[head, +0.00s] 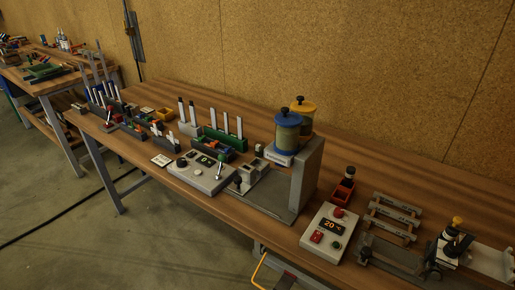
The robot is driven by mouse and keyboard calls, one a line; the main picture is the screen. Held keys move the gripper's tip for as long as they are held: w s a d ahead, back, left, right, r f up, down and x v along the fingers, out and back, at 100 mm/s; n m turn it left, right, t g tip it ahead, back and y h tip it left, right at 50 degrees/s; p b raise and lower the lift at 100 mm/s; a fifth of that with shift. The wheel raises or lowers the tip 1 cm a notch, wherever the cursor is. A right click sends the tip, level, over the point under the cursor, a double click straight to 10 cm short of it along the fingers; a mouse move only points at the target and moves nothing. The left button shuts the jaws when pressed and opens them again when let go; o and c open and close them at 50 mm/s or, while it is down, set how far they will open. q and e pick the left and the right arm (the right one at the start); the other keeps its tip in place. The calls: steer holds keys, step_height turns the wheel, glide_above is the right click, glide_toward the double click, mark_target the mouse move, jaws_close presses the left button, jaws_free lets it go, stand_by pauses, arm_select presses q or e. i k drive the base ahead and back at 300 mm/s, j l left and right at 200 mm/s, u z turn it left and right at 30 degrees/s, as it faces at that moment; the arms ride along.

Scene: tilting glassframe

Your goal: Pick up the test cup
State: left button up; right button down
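I cannot single out the test cup with certainty. A dark bottle with a light band (348,177) stands at a red bin (343,193). Neither of my grippers is clearly in view.
Racks of upright pieces (215,133) line the back left. A metal frame (393,217) and a dark fixture (450,245) crowd the right.

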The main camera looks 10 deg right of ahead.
mark_target(259, 146)
steer(key=k+j, duration=0.1)
steer(key=k, duration=0.3)
steer(key=i+j+z, duration=0.35)
steer(key=j, duration=0.25)
steer(key=i+j+z, duration=0.15)
steer(key=i+j, duration=0.15)
steer(key=i+j+z, duration=0.2)
steer(key=j, duration=0.15)
steer(key=i+j+z, duration=0.15)
steer(key=j, duration=0.25)
